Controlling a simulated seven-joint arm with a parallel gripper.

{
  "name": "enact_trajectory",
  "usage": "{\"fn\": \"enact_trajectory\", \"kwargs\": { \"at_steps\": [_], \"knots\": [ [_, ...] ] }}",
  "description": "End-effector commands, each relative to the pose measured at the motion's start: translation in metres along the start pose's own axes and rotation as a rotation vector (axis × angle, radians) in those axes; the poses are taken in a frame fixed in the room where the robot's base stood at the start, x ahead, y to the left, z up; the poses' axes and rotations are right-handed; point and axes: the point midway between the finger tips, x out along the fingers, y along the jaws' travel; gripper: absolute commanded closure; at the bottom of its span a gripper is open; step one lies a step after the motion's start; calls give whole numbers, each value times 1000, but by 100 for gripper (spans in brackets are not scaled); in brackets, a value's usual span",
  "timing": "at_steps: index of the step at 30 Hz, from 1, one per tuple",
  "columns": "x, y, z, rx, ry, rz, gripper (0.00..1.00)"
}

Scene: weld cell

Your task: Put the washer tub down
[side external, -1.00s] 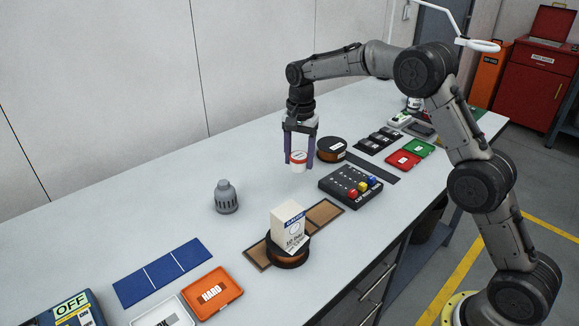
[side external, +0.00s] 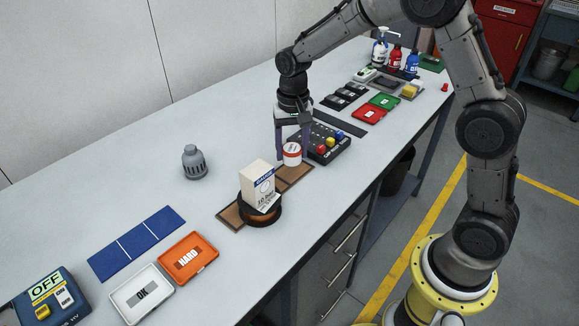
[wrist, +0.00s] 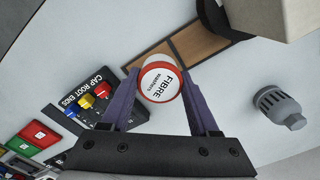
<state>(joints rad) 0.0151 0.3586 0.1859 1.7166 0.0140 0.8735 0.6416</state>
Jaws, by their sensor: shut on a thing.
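The washer tub (side external: 291,149) is a small white tub with a red rim. In the wrist view its label reads "FIBRE washers" (wrist: 161,82). My gripper (side external: 292,155) points down with its purple fingers on either side of the tub and is shut on it. In the side view the tub appears at the far right end of the brown sectioned mat (side external: 229,218). In the wrist view, bare brown squares (wrist: 196,40) show beyond it. I cannot tell whether the tub's base touches the mat.
A white box on a dark spool (side external: 259,184) stands on the mat's middle. The black "CAP ROOT ENDS" holder (side external: 334,147) is close behind the tub. A grey nozzle-like part (side external: 195,163) stands at left. Bare bench lies between it and the mat.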

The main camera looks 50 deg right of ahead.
Motion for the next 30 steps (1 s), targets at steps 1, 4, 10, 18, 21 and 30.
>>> {"fn": "enact_trajectory", "kwargs": {
  "at_steps": [1, 4, 10, 18, 21, 30],
  "knots": [
    [9, 0, 3, -88, -4, 2, 93],
    [23, 0, 5, -260, -5, 1, 93],
    [36, -3, 3, -525, -6, 0, 93],
    [36, -6, -1, -664, -7, 0, 93],
    [36, -5, -1, -669, -8, 0, 93],
    [36, -6, -1, -667, -7, 0, 93]
  ]
}}
